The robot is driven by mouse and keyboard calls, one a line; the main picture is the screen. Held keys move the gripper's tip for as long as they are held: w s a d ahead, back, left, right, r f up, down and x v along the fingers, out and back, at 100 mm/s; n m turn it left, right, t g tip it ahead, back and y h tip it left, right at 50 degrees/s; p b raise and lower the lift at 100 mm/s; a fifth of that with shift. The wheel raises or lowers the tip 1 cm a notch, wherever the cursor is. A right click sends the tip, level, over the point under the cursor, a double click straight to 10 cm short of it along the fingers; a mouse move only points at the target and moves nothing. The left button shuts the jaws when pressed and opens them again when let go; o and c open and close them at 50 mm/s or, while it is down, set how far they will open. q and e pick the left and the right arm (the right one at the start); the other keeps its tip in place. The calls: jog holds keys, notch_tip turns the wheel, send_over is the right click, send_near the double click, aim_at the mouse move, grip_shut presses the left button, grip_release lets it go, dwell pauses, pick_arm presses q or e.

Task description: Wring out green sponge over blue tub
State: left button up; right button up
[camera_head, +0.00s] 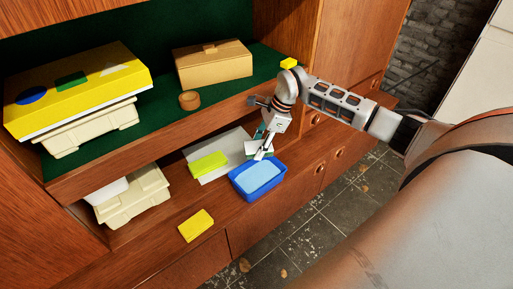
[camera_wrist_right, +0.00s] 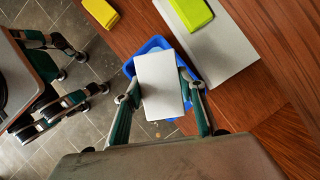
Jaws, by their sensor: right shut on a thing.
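The green sponge (camera_head: 208,164) lies on a pale flat board (camera_head: 222,148) on the lower shelf; it also shows in the wrist view (camera_wrist_right: 194,12). The blue tub (camera_head: 240,183) stands just right of the board, with a light blue surface inside. My right gripper (camera_head: 262,150) is over the tub's back edge. In the wrist view its fingers (camera_wrist_right: 159,84) are shut on a pale, flat rectangular thing (camera_wrist_right: 160,85), which hides much of the tub (camera_wrist_right: 155,44). My left gripper (camera_wrist_right: 92,73) shows at the wrist view's left, fingers apart and empty, over the floor.
A yellow sponge (camera_head: 196,225) lies on the front of the lower shelf. The upper shelf holds a yellow box (camera_head: 110,95), a tan box (camera_head: 213,64) and a small round wooden piece (camera_head: 189,100). A cream crate (camera_head: 135,198) stands at left below. The upper shelf edge overhangs.

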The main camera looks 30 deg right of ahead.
notch_tip(320, 180, down, 6)
jog(key=b, duration=0.2)
jog(key=shift+f+b, duration=0.15)
jog(key=shift+b, duration=0.2)
jog(key=shift+a, duration=0.1)
jog(key=shift+o, duration=1.1)
dwell(0.5)
jog(key=c, duration=0.4)
dwell(0.6)
